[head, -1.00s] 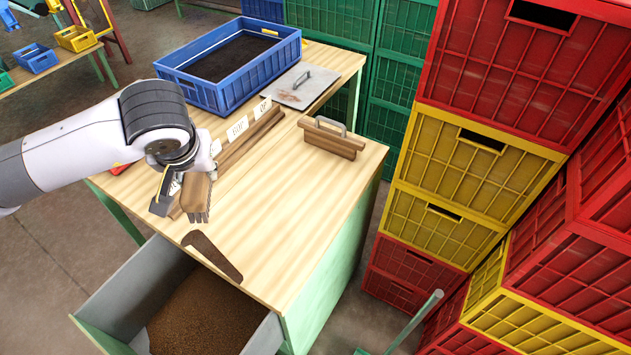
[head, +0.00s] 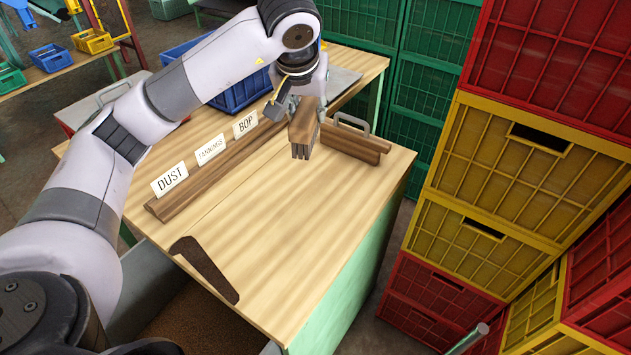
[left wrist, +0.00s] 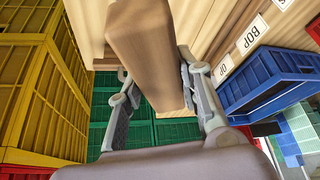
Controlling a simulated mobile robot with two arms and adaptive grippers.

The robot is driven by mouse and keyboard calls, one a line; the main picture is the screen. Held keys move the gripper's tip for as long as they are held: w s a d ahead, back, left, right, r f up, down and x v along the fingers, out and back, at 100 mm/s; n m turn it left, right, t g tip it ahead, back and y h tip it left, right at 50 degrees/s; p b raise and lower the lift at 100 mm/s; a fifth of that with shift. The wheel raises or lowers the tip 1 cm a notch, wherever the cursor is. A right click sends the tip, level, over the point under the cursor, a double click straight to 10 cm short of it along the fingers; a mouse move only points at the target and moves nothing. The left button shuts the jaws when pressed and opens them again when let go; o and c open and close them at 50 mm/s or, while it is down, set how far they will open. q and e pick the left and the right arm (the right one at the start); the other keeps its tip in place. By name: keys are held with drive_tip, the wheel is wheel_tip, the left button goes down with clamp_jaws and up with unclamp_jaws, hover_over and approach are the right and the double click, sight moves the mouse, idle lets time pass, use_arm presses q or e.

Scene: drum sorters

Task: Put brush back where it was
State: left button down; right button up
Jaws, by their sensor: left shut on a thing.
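The brush (head: 302,132) is a brown wooden block with slatted or bristled lower ends. My left gripper (head: 303,105) is shut on it and holds it toward the back right of the wooden table (head: 290,225), left of a wooden piece with a metal handle (head: 357,148). Whether the brush touches the tabletop cannot be told. In the left wrist view the brush (left wrist: 145,50) stands between the two fingers (left wrist: 160,95). My right gripper is not in view.
A wooden label rail (head: 215,168) carries DUST, FANNINGS and BOP cards. A dark flat tool (head: 205,270) lies at the table's front edge. A blue crate (head: 240,92) stands behind my arm. Yellow (head: 455,230) and red crates are stacked right. The front-middle tabletop is clear.

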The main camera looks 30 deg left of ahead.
sight(301, 146)
use_arm(q)
wheel_tip(301, 146, down, 16)
drive_tip(key=shift+f+p, duration=0.1)
drive_tip(key=shift+p, duration=0.2)
drive_tip(key=shift+f, duration=0.25)
drive_tip(key=c, duration=1.1)
unclamp_jaws()
drive_tip(key=shift+r, duration=0.25)
drive_tip(key=v, duration=1.2)
drive_tip(key=shift+f, duration=0.1)
